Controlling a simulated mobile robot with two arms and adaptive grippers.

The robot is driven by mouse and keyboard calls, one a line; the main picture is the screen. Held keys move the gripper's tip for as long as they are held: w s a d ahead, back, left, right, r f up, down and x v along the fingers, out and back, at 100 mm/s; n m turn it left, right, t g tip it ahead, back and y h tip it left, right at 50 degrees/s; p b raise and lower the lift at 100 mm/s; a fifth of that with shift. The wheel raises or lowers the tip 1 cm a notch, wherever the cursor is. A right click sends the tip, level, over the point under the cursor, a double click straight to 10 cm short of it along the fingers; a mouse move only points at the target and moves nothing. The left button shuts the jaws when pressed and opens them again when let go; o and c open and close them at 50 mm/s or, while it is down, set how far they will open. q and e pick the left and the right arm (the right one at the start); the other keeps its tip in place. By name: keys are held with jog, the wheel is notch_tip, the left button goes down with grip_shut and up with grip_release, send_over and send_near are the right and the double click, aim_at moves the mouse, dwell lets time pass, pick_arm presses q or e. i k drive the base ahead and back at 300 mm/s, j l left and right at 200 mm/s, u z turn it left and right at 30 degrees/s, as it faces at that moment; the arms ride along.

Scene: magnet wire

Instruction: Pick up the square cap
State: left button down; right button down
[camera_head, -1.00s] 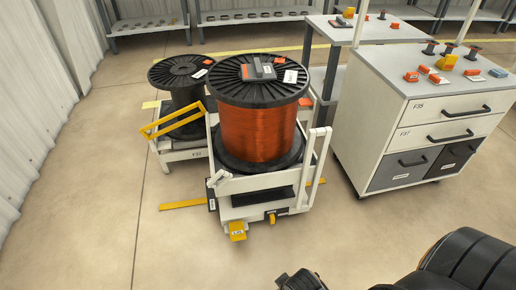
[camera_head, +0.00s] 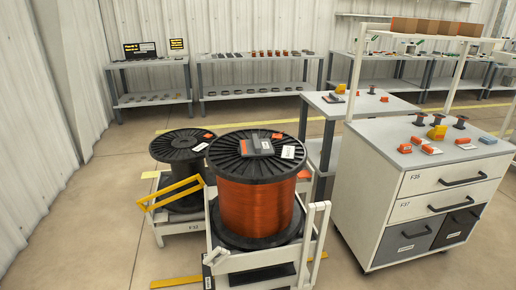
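I cannot tell for sure which thing is the square cap. Small orange-red blocks (camera_head: 405,148) lie on the top of the white drawer cabinet, near a yellow piece (camera_head: 437,132). A dark grey, roughly square piece with an orange edge (camera_head: 257,145) lies on top of the large copper-wire spool (camera_head: 256,205). More small orange and yellow pieces (camera_head: 341,89) are on the grey table behind. Neither of my grippers is in view.
The spool stands on a white cart (camera_head: 262,262) with a yellow-barred cart (camera_head: 172,191) and black spool beside it. The white drawer cabinet (camera_head: 400,222) stands to the right. Long workbenches (camera_head: 262,91) line the back wall. Floor at the left is clear.

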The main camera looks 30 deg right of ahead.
aim_at(256, 145)
jog(key=i+j+z, duration=0.1)
jog(key=z, duration=0.3)
jog(key=i+j+z, duration=0.15)
jog(key=z, duration=0.3)
